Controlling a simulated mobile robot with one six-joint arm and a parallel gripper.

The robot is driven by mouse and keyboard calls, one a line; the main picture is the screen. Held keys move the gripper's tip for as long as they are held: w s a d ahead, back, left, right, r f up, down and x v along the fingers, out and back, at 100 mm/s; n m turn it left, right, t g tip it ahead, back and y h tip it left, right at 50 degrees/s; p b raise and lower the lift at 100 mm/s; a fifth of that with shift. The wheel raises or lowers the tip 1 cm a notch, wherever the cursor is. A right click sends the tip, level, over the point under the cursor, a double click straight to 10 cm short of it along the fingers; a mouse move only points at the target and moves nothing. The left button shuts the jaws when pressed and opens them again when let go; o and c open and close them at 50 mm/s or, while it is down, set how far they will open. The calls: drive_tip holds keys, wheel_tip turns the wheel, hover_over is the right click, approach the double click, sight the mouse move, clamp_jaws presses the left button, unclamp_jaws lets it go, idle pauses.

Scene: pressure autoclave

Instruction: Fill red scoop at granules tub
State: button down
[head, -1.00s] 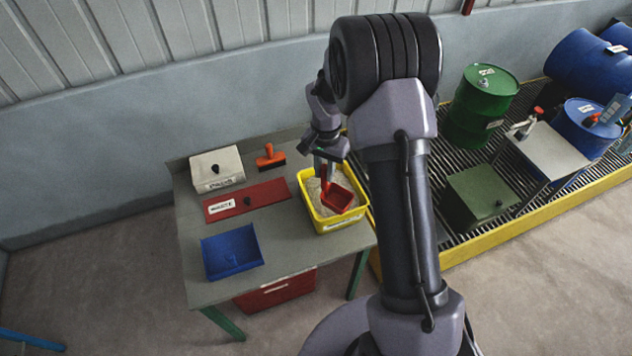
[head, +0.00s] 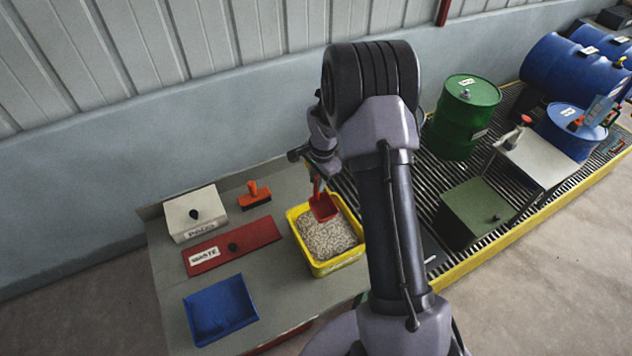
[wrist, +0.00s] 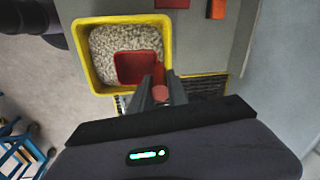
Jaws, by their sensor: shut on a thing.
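The yellow granules tub (head: 328,266) stands on the grey table, filled with pale granules (head: 331,237). The red scoop (head: 324,207) is over the back part of the tub, its bowl at or just above the granules; I cannot tell if it touches them. The wrist view shows the scoop's bowl (wrist: 136,66) inside the tub's outline, near the tub wall on my gripper's side. My gripper (wrist: 159,86) is shut on the scoop's handle.
A green drum (head: 465,117) and a steel stand (head: 541,160) are on the grating to the right.

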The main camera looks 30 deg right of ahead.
sight(321, 209)
drive_tip(key=shift+s+f+b, duration=0.3)
drive_tip(key=shift+s+b, duration=0.15)
drive_tip(key=shift+b, duration=0.35)
drive_tip(key=shift+f+t+b, duration=0.1)
drive_tip(key=shift+t+b, duration=0.3)
drive_tip(key=shift+b, duration=0.45)
drive_tip(key=shift+s+b, duration=0.1)
drive_tip(key=shift+b, duration=0.3)
drive_tip(key=shift+s+f+t+b, duration=0.15)
drive_tip(key=shift+s+t+b, duration=0.15)
drive_tip(key=shift+b, duration=0.9)
drive_tip(key=b, duration=0.4)
drive_tip(key=s+f+t+b, duration=0.1)
drive_tip(key=b, duration=0.3)
drive_tip(key=shift+s+d, duration=0.1)
drive_tip(key=shift+s, duration=0.2)
wheel_tip(321, 209, down, 7)
drive_tip(key=b, duration=0.6)
drive_tip(key=shift+f, duration=0.15)
drive_tip(key=s+p, duration=0.1)
drive_tip(key=s, duration=0.1)
drive_tip(key=s+r+p, duration=0.1)
drive_tip(key=s, duration=0.2)
drive_tip(key=shift+s+d, duration=0.1)
